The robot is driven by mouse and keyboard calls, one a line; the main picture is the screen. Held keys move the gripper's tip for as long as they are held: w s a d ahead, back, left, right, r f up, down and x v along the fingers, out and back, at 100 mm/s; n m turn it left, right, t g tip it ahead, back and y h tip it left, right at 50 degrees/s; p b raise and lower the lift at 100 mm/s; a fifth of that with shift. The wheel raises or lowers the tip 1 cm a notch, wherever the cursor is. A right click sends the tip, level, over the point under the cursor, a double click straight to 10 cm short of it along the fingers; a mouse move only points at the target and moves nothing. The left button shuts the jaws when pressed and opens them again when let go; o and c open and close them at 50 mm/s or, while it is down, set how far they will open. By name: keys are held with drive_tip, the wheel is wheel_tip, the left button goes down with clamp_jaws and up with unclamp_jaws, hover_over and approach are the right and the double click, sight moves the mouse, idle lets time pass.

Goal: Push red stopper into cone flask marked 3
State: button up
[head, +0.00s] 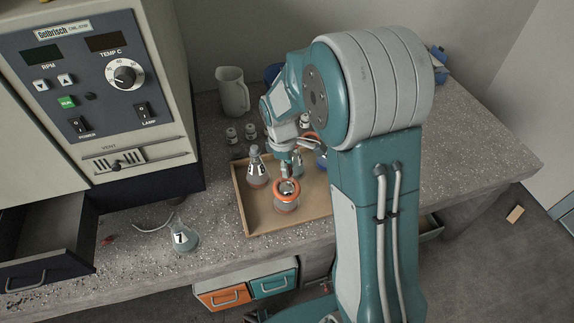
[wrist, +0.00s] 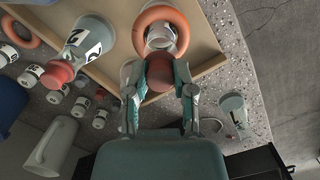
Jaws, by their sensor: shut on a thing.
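My gripper (wrist: 160,88) is shut on a red stopper (wrist: 159,72), which sits between its fingertips in the wrist view. In the head view my gripper (head: 287,160) is small and low over the wooden tray (head: 240,202), and the stopper cannot be made out. Just beyond the stopper stands a cone flask with an orange ring around it (head: 286,203), also in the wrist view (wrist: 160,38). I cannot clearly read which flask is marked 3.
A flask marked 7 (head: 184,238) stands outside the tray near the bench's front. Several small labelled jars (wrist: 33,75) and a pale jug (head: 232,92) stand behind the tray. A control cabinet (head: 95,90) and an open drawer (head: 45,240) are at left.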

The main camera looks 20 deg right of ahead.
drive_tip(key=shift+f, duration=1.25)
idle(0.4)
drive_tip(key=o, duration=0.9)
drive_tip(key=shift+c, duration=0.2)
drive_tip(key=o, duration=0.4)
drive_tip(key=shift+r, duration=0.15)
drive_tip(key=shift+r, duration=4.4)
